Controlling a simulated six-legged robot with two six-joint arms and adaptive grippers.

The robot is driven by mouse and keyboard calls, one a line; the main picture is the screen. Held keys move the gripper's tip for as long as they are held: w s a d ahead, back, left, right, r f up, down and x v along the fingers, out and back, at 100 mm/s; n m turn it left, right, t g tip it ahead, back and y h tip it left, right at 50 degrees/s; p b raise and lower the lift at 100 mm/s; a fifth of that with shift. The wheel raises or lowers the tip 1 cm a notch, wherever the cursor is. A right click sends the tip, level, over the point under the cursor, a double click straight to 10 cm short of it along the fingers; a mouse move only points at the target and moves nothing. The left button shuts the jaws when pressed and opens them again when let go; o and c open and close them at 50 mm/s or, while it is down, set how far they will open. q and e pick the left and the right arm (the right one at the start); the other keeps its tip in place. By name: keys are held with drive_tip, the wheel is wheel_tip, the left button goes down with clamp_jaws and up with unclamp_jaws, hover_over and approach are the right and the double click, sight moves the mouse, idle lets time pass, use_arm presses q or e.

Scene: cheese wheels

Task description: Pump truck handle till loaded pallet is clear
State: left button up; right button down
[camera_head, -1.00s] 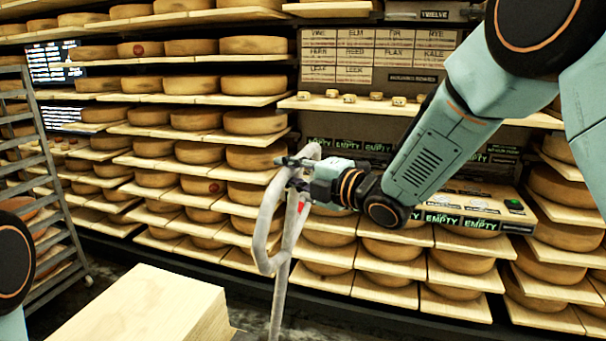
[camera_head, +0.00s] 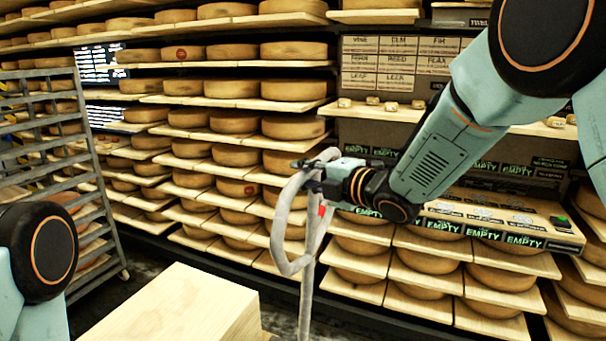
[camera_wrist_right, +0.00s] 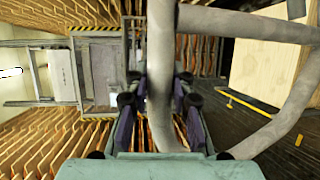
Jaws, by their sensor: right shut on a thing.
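The truck handle (camera_head: 280,232) is a grey loop on a straight shaft, standing upright in the middle of the head view. A small red part (camera_head: 321,211) shows near the top of its shaft. My right gripper (camera_head: 312,175) is shut on the upper part of the loop. In the right wrist view the grey handle tube (camera_wrist_right: 161,75) runs between the two fingers. A pale wooden stack (camera_head: 175,308) stands at the lower left of the handle; whether it is the pallet load cannot be told. The truck's forks and pallet are out of view. My left gripper is not in view.
Shelves of cheese wheels (camera_head: 292,90) fill the back wall. A grey metal rack (camera_head: 95,170) stands at the left. Dark floor shows between the stack and the shelves.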

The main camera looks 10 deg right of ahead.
drive_tip(key=shift+d+r, duration=0.2)
drive_tip(key=c, duration=1.5)
unclamp_jaws()
drive_tip(key=shift+w+a, duration=0.1)
drive_tip(key=shift+a, duration=0.05)
drive_tip(key=o, duration=0.4)
drive_tip(key=shift+f, duration=0.15)
drive_tip(key=v, duration=1.2)
drive_tip(key=shift+f, duration=0.1)
